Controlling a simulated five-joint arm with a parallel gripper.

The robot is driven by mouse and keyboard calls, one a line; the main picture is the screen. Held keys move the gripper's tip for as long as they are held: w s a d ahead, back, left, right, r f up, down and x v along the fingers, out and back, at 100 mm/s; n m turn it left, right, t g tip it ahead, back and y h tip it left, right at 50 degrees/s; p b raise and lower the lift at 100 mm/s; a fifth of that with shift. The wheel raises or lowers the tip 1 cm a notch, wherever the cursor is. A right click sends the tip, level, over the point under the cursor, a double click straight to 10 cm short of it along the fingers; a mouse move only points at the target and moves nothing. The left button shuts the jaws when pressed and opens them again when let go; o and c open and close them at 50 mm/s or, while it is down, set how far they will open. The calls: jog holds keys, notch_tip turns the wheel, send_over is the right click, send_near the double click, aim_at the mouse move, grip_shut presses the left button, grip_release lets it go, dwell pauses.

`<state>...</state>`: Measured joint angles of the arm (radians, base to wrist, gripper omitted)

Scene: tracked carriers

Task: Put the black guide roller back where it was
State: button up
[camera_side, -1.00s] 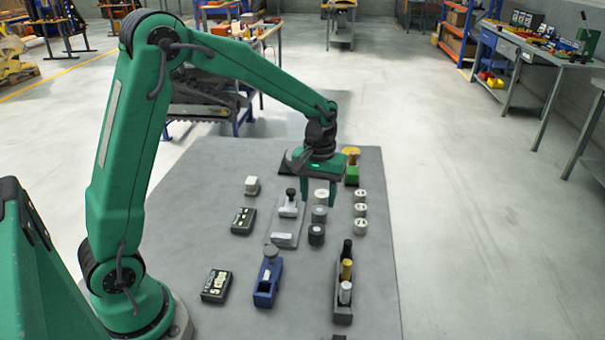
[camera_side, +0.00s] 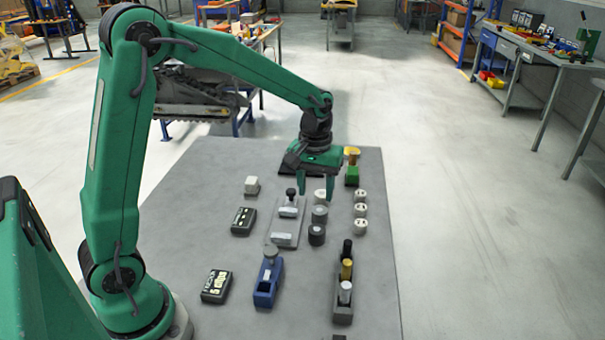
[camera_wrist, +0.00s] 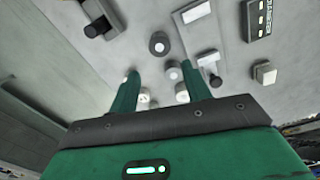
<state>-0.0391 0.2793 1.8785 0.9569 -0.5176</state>
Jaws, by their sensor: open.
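A short black roller (camera_side: 316,235) with a pale hub stands on the grey table at the front of a short row. A grey roller (camera_side: 319,214) and a white roller (camera_side: 320,196) stand behind it. In the wrist view the black roller (camera_wrist: 159,43) is ahead of the fingertips, and the grey roller (camera_wrist: 173,72) is between the fingers. My gripper (camera_side: 319,197) is open and empty, pointing down over the back of this row. It also shows in the wrist view (camera_wrist: 160,70). A dark holder (camera_side: 343,314) at right carries a black cylinder (camera_side: 347,248), a gold one and a silver one.
Several white rollers (camera_side: 360,210) stand in a row at right. A grey plate (camera_side: 285,240) with a black knob lies at left.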

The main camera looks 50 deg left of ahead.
jog(key=s+r+m+t, duration=0.1)
jog(key=s+r+m, duration=0.1)
jog(key=s, duration=0.4)
jog(key=s+d+r+m+t, duration=0.1)
jog(key=s+r+m+t, duration=0.1)
jog(key=s+r, duration=0.3)
jog(key=s+r+m+t, duration=0.2)
jog(key=s+r, duration=0.1)
jog(key=s, duration=0.6)
jog(key=shift+d+r, duration=0.25)
jog(key=shift+d, duration=0.1)
